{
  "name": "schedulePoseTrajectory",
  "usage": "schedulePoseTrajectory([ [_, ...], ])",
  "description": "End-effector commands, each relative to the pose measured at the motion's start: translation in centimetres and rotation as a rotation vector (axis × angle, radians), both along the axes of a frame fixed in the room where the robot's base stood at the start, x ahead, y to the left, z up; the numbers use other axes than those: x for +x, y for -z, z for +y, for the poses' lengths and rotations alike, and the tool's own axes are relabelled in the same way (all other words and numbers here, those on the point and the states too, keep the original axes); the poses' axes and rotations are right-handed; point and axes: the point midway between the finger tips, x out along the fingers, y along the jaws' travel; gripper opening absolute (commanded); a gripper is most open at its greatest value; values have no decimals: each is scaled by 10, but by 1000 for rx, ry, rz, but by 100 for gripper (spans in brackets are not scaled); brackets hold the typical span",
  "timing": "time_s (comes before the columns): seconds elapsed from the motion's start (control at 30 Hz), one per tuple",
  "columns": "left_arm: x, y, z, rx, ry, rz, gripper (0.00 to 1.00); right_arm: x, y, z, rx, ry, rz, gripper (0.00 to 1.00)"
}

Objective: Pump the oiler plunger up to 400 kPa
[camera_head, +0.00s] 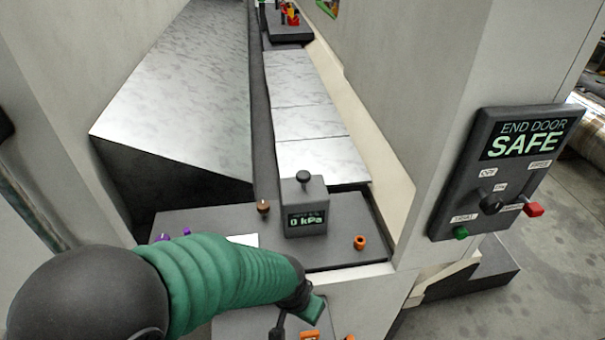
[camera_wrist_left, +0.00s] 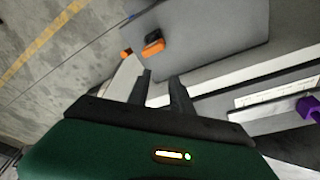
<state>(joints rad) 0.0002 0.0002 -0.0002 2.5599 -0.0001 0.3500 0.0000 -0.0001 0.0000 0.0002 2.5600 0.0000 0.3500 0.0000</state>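The oiler is a small grey box (camera_head: 305,215) on a dark grey shelf. Its display reads 0 kPa. Its black plunger knob (camera_head: 303,177) stands above the top of the box. My left gripper (camera_head: 280,325) is at the bottom of the head view, lower and nearer than the oiler and apart from it. In the left wrist view, its two dark fingers (camera_wrist_left: 161,77) are apart with nothing between them. The oiler cannot be made out in that view. My right gripper is not in view.
The dark shelf (camera_head: 345,258) also carries an orange ring (camera_head: 360,242), a brown knob (camera_head: 264,206) and purple parts (camera_head: 187,231). An orange piece (camera_wrist_left: 153,44) lies ahead of the left fingers. A door panel (camera_head: 500,170) reading SAFE hangs at right. Metal plates (camera_head: 310,122) run behind the oiler.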

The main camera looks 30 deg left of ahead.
Motion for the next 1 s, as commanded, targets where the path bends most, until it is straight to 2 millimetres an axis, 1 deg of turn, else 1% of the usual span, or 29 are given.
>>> schedulePoseTrajectory([
  [0.03, 0, 0, 0, 0, 0, 0, 19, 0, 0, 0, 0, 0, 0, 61],
  [0.17, 0, 0, 0, 0, 0, 0, 2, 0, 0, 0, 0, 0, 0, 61],
  [0.2, 0, 0, 0, 0, 0, 0, 0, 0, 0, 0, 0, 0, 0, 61],
  [1.0, 0, 0, 0, 0, 0, 0, 0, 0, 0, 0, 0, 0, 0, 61],
])
